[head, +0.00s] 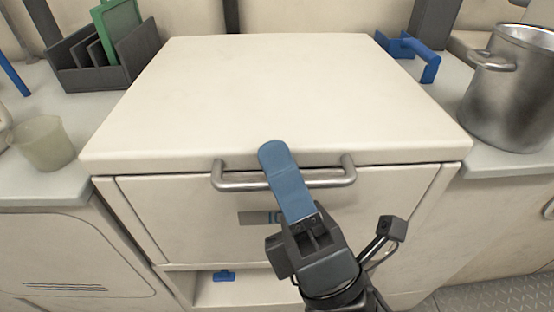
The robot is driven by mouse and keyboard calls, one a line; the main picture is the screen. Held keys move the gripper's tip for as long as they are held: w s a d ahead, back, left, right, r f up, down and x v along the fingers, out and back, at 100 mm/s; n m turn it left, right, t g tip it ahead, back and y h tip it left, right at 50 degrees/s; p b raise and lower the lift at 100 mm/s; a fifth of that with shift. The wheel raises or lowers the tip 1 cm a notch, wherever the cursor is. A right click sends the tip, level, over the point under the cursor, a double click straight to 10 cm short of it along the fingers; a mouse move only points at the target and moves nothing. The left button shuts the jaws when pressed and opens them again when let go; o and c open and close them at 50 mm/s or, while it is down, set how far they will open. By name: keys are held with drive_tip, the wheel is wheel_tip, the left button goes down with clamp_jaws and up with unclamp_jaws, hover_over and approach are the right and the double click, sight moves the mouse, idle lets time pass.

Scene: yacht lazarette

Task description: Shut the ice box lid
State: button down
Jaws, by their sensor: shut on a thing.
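The ice box (170,220) is a cream cabinet in the middle of the head view, with a partly hidden label on its front. Its wide, flat lid (270,90) lies level across the top, with a thin dark line under its front edge. A metal bar handle (325,180) sits at the lid's front edge. My gripper (275,160) has blue fingers, seen from above, and is shut on the handle near its middle. The fingers hide that part of the bar, so their exact grip is hidden.
A dark rack (75,62) with a green board (118,30) and a cup (42,143) stand on the left counter. A blue bracket-like object (410,47) and a metal pot (510,95) are at right. The lid's top is clear.

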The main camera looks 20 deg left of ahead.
drive_tip(key=c, duration=1.4)
unclamp_jaws()
drive_tip(key=shift+s+f, duration=0.3)
drive_tip(key=shift+f, duration=0.1)
drive_tip(key=shift+c, duration=0.2)
drive_tip(key=shift+f, duration=0.15)
drive_tip(key=shift+w+f, duration=0.1)
drive_tip(key=shift+d+f, duration=0.15)
drive_tip(key=shift+f, duration=0.1)
drive_tip(key=o, duration=0.4)
drive_tip(key=v, duration=0.2)
drive_tip(key=shift+d+f, duration=0.1)
drive_tip(key=shift+d, duration=0.1)
drive_tip(key=v, duration=0.3)
drive_tip(key=shift+d+r, duration=0.15)
drive_tip(key=shift+r, duration=0.1)
drive_tip(key=c, duration=0.4)
drive_tip(key=shift+s+d+f+p, duration=0.25)
drive_tip(key=shift+s+d+p, duration=0.1)
drive_tip(key=shift+s+d, duration=0.2)
